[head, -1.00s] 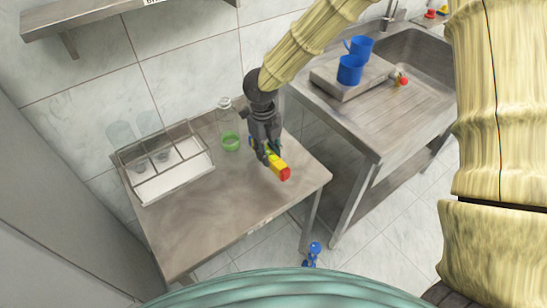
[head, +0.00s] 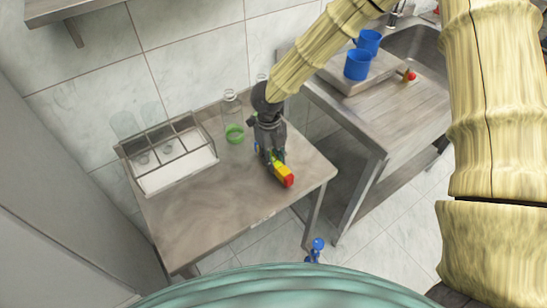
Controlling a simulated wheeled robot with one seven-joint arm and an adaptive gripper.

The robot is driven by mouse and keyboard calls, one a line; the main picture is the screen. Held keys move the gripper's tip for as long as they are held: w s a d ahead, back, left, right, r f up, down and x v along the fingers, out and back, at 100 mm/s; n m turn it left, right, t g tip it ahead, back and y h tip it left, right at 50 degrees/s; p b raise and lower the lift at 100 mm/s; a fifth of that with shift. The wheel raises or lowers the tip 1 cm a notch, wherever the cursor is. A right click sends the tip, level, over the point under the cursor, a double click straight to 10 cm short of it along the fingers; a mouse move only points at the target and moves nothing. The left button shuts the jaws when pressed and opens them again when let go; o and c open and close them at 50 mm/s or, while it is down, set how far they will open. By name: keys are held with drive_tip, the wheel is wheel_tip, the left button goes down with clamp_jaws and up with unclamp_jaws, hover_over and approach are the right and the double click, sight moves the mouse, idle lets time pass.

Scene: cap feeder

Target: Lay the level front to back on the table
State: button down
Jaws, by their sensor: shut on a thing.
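The level (head: 283,174) is a yellow bar with a red end, seen in the head view at the right part of the steel table (head: 215,215). Its red end points toward the table's front right. My gripper (head: 272,155) points down and is shut on the level near its far part, which the fingers partly hide. I cannot tell whether the level touches the tabletop or hangs just above it.
A clear bottle (head: 231,106) and a green ring (head: 234,133) stand left of my gripper. A divided tray (head: 176,178) fills the table's back left. A sink counter (head: 400,125) with blue mugs (head: 357,65) stands to the right. The table's front middle is clear.

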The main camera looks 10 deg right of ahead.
drive_tip(key=shift+f, duration=0.45)
idle(0.4)
drive_tip(key=c, duration=1.1)
unclamp_jaws()
